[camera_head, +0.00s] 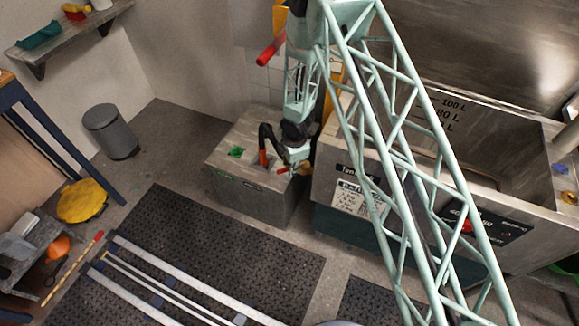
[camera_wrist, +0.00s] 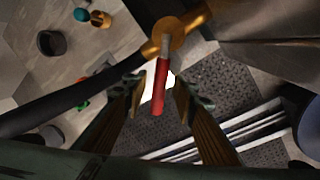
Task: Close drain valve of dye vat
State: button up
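The dye vat (camera_head: 335,185) is the large grey metal tank at the right, with litre marks inside. Its drain valve (camera_head: 304,169) is a small brass fitting at the vat's left end. In the wrist view the brass valve body (camera_wrist: 177,36) sits at top centre, with a red lever (camera_wrist: 159,92) pointing down the picture, away from it. The lever's red tip (camera_head: 283,170) shows small in the head view. My gripper (camera_wrist: 158,88) is open, its two fingers on either side of the lever, with visible gaps. In the head view my gripper (camera_head: 296,158) is partly hidden beside the valve.
A low grey box (camera_head: 255,205) stands on the floor left of the vat, below my gripper. A black curved hose (camera_head: 266,136) with a red end rises there. A dark perforated mat (camera_head: 190,240) covers the floor in front. A grey bin (camera_head: 110,132) stands at the left.

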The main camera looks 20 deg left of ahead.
jog(key=shift+w+a+f+m+b, duration=0.15)
jog(key=shift+w+m+b, duration=0.1)
jog(key=shift+m+b, duration=0.35)
